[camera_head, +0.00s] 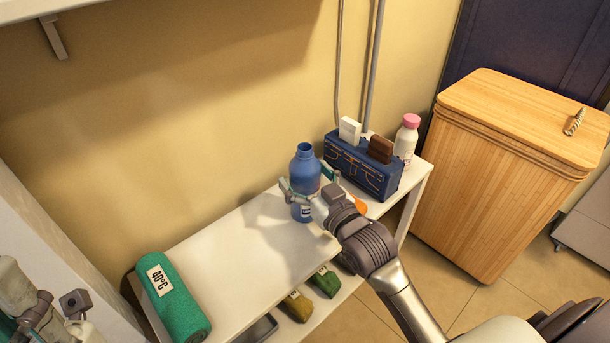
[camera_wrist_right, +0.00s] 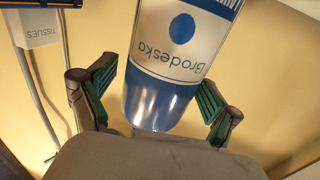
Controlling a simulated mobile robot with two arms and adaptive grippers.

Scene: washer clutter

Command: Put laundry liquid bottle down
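The laundry liquid bottle (camera_head: 304,168) is blue with an open neck and stands upright on the white shelf unit's top (camera_head: 240,250). Its label reads "Brodeska" upside down in the right wrist view (camera_wrist_right: 175,70). My right gripper (camera_head: 312,186) is around the bottle's body. Its green-padded fingers (camera_wrist_right: 160,98) are spread on either side, with a small gap visible beside the bottle. The bottle's lower part is partly hidden by the gripper in the head view. My left gripper (camera_head: 40,318) is at the lower left, away from the bottle; its fingers are unclear.
A blue organiser (camera_head: 362,168) with a white tissue pack and a brown item stands behind and right. A white bottle with a pink cap (camera_head: 406,138) is beside it. A rolled green towel (camera_head: 174,300) lies at left. A wooden hamper (camera_head: 500,190) stands right. The shelf top's middle is clear.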

